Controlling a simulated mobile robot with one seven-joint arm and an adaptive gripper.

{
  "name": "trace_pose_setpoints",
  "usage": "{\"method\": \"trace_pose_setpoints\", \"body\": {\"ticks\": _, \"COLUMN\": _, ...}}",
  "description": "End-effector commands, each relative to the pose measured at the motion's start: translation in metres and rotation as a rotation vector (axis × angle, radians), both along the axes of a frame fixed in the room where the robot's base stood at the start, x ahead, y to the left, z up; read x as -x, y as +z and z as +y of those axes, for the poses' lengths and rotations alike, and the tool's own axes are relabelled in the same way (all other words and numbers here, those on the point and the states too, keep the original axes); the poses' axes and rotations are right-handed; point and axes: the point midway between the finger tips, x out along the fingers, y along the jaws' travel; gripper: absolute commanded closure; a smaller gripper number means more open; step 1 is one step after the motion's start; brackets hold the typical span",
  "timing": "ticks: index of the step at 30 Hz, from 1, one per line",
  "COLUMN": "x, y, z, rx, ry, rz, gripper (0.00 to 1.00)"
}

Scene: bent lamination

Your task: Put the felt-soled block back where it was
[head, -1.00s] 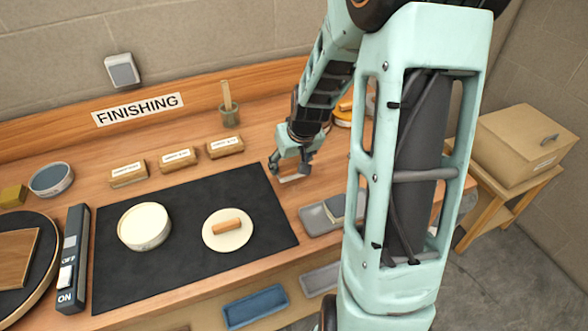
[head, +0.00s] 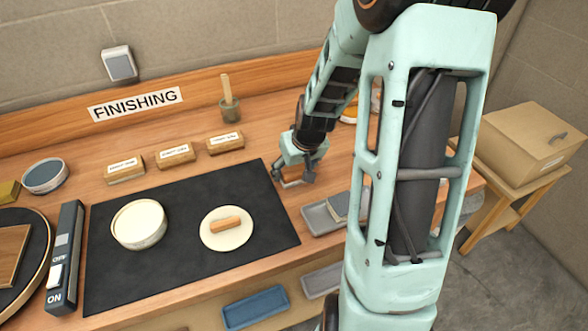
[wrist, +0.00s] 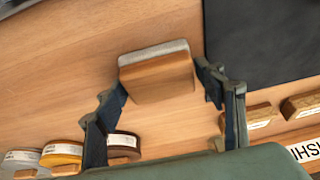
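The felt-soled block (wrist: 158,75) is a wooden block with a pale grey felt layer along its far edge in the wrist view. It sits between the two fingertips of my gripper (wrist: 162,77), which looks shut on it. Whether the sole touches the wood is unclear.
Several labelled blocks (head: 175,154) line the bench behind the black mat (head: 180,270). A cream tin (head: 139,224) and a disc (head: 227,240) with a small wooden piece lie on it. A grey tray (head: 320,218) is right-front. Round tins (wrist: 62,152) stand beyond my gripper.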

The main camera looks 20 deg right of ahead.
Motion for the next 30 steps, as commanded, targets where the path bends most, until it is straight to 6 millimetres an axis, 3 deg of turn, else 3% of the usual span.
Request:
{"method": "trace_pose_setpoints", "body": {"ticks": 15, "x": 0.001, "y": 0.008, "z": 0.0, "rx": 0.001, "ry": 0.0, "rz": -0.001, "gripper": 0.25}}
{"method": "trace_pose_setpoints", "body": {"ticks": 30, "x": 0.033, "y": 0.083, "z": -0.001, "rx": 0.002, "ry": -0.002, "rz": -0.003, "gripper": 0.25}}
